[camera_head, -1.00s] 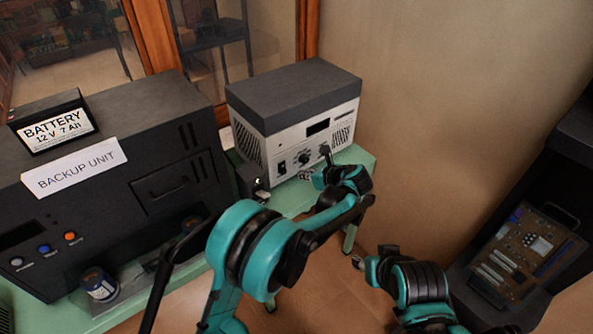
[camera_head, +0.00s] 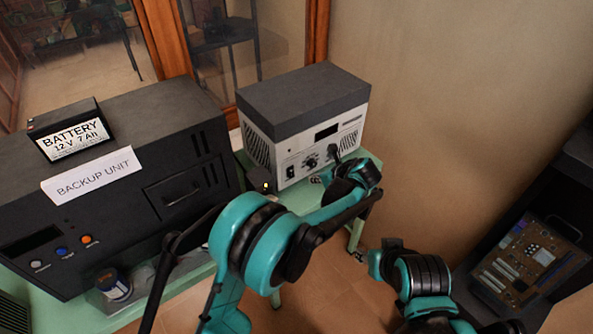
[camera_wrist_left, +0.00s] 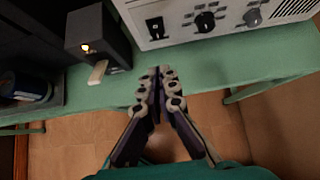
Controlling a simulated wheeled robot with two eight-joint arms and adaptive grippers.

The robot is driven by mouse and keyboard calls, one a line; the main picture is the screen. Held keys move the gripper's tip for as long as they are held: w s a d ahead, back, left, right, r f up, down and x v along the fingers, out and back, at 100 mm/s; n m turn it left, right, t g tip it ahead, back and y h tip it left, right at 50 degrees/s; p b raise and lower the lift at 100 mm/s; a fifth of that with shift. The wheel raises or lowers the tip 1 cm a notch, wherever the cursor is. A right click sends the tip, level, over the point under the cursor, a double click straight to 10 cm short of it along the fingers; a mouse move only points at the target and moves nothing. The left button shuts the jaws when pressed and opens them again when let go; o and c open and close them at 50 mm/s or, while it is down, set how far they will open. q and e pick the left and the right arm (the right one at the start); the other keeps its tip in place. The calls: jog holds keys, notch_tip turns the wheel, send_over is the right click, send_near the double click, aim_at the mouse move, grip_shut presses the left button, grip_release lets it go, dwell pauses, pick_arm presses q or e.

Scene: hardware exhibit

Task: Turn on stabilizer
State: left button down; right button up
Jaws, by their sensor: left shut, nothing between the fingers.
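A pale grey unit with a dark top, which looks like the stabilizer (camera_head: 268,134), stands on the green table against the back wall. Its front has a dark display (camera_head: 326,132), a black rocker switch (camera_head: 290,171) and knobs (camera_head: 311,162). The switch also shows in the left wrist view (camera_wrist_left: 156,28). Its label is too small to read. My left gripper (camera_wrist_left: 160,72) is shut and empty, at the table's front edge, below and apart from the switch and knobs. In the head view my left wrist partly hides the unit's lower right front. My right gripper (camera_head: 360,256) is low, its fingers barely visible.
A small black box (camera_wrist_left: 118,45) with a lit yellow lamp and a pale tab stands left of the stabilizer. A large black backup unit (camera_head: 120,220) with a battery (camera_head: 70,130) on top fills the left. A dark shelf holds a panel (camera_head: 530,258) at right.

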pick_arm(q)
jog(key=b, duration=0.4)
send_near(292, 176)
jog(key=shift+x, duration=3.3)
jog(key=shift+d+f, duration=0.15)
jog(key=shift+w+f+t+b, duration=0.1)
jog(key=shift+f+t+b, duration=0.25)
jog(key=shift+b, duration=0.3)
jog(key=shift+r, duration=0.15)
jog(key=shift+r+p, duration=0.2)
jog(key=shift+p, duration=0.1)
